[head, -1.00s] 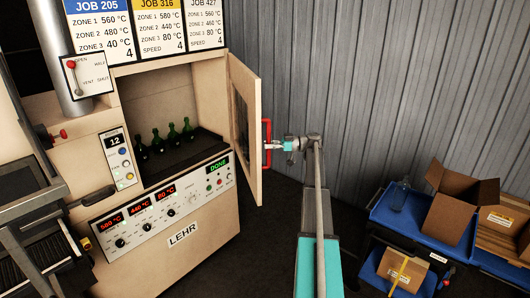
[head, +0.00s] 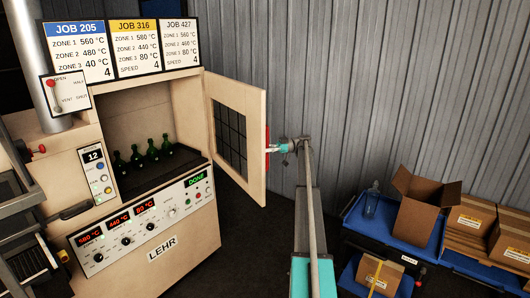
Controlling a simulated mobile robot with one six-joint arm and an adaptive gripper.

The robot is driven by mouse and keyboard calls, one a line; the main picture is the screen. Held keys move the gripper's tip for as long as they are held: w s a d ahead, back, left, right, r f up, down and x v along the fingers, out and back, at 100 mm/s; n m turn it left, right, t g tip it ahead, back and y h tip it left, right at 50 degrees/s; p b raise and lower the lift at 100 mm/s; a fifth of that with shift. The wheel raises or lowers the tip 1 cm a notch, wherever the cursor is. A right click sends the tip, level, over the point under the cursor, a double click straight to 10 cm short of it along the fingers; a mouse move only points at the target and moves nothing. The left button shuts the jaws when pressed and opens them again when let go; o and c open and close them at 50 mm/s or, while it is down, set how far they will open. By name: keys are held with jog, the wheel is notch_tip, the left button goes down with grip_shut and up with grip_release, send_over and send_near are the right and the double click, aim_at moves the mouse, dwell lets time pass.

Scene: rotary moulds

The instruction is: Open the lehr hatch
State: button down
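The lehr (head: 225,228) is a cream cabinet at the left, with its opening facing me. Its hatch (head: 257,180) is hinged at the right side of the opening and stands swung well out, showing a dark gridded window. A red handle (head: 267,139) is on the hatch's outer face, mostly hidden by the hatch edge. My gripper (head: 275,148) is at the handle, its fingers reaching to it. The fingers are too small to tell whether they are closed around it. Several green bottles (head: 152,153) stand inside on a dark floor.
A blue cart (head: 352,220) at the right holds an open cardboard box (head: 418,230), closed boxes (head: 468,222) and a clear bottle (head: 371,200). A grey corrugated wall (head: 370,80) runs behind. Job signs (head: 137,48) stand on top of the lehr.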

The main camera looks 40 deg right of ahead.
jog(key=shift+w+a, duration=0.15)
jog(key=shift+a, duration=0.1)
jog(key=c, duration=0.5)
grip_release()
jog(key=shift+w+f, duration=0.1)
jog(key=shift+c, duration=0.2)
